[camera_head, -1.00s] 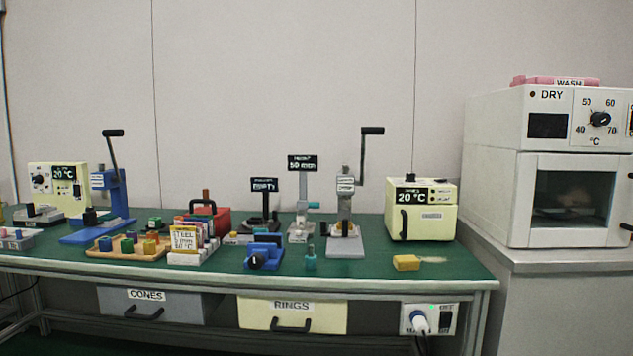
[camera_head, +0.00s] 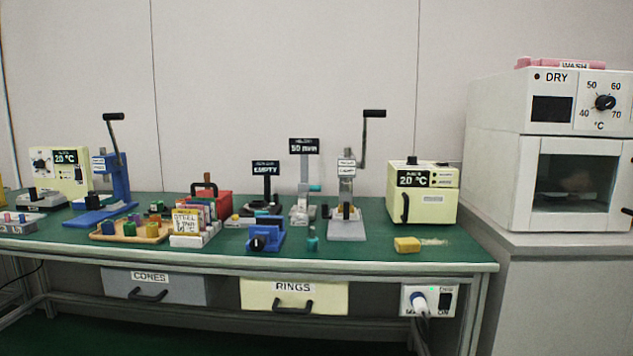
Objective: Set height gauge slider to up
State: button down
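The height gauge (camera_head: 304,178) stands upright toward the back of the green bench, right of the middle. It has a grey column, a dark display on top that seems to read "50 mm", and a small teal slider (camera_head: 314,188) on its right side. The slider sits partway down the column, above the base. My gripper is not in view.
A grey lever press (camera_head: 345,195) stands close on the gauge's right, and a display post (camera_head: 265,190) reading "EMPTY" on its left. A blue vise (camera_head: 266,235) and teal piece (camera_head: 312,239) are in front. A cream oven (camera_head: 422,192) is further right.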

aim_at(303, 188)
jog(key=i+j, duration=0.2)
jog(key=j, duration=0.15)
jog(key=i+j, duration=0.4)
jog(key=j, duration=0.25)
jog(key=i+j, duration=0.15)
jog(key=j, duration=0.15)
jog(key=i+z, duration=0.05)
